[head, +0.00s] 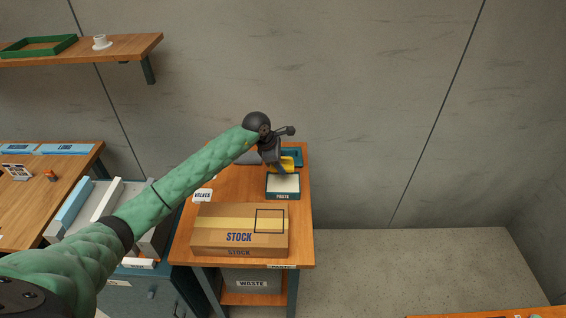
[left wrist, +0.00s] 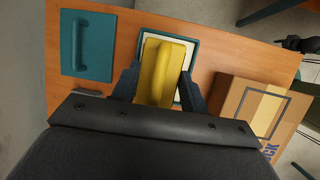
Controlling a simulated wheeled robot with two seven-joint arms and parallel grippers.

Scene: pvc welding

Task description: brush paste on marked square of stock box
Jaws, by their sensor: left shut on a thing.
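My left gripper (head: 281,161) is at the back of the small wooden table, above the paste tray (head: 283,187). In the left wrist view, the gripper (left wrist: 159,88) is shut on a yellow brush (left wrist: 158,72), one finger on each side. The brush also shows as a bit of yellow in the head view (head: 288,163). The white pad of the paste tray lies below it (left wrist: 187,48); I cannot tell whether they touch. The cardboard stock box (head: 216,234) lies in front, with a black-outlined marked square (head: 270,221) on its top right. My right gripper is not seen.
A teal piece with a handle (left wrist: 88,47) lies beside the tray. A label (head: 203,195) stands left of the tray. A waste bin (head: 252,283) sits under the table. A wall shelf (head: 120,49) and another wooden table (head: 30,195) are at the left.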

